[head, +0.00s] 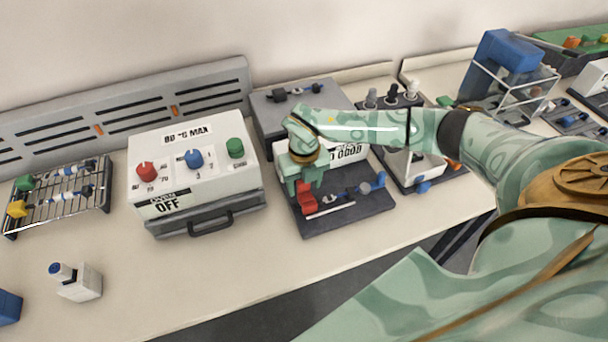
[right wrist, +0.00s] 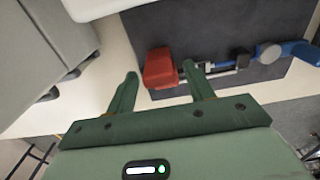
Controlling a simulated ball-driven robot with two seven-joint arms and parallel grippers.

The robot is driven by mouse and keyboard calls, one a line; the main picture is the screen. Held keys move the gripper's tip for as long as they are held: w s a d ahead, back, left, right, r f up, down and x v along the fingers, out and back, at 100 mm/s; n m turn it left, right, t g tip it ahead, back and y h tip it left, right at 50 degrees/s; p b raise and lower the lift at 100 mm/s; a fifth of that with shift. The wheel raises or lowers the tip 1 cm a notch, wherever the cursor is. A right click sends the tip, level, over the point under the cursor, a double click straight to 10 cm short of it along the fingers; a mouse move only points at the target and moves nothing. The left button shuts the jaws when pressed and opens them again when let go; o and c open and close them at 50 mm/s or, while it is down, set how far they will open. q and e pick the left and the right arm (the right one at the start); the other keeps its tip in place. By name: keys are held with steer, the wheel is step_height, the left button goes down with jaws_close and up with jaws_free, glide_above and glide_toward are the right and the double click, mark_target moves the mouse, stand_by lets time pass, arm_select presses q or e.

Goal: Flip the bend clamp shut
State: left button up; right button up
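The bend clamp fixture sits on a dark base plate (head: 352,212) on the bench, with a red block (head: 307,203) at its left and a blue part (head: 378,181) at its right. A thin metal piece lies between them. My right gripper (head: 302,186) is over the red block at the left of the plate. In the right wrist view its two green fingers (right wrist: 160,72) are spread, with the red block (right wrist: 160,67) at the gap between their tips; I cannot tell if they touch it. My left gripper is not in view.
A white oven box (head: 192,170) with red, blue and green knobs stands left of the fixture. A wire rack (head: 95,205) and small white bottle block (head: 80,283) are further left. A dark stand (head: 420,170) is right.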

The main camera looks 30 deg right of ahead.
step_height(320, 180, up, 16)
steer(key=p, duration=0.2)
steer(key=shift+r+p, duration=0.15)
steer(key=shift+p, duration=0.15)
stand_by(0.5)
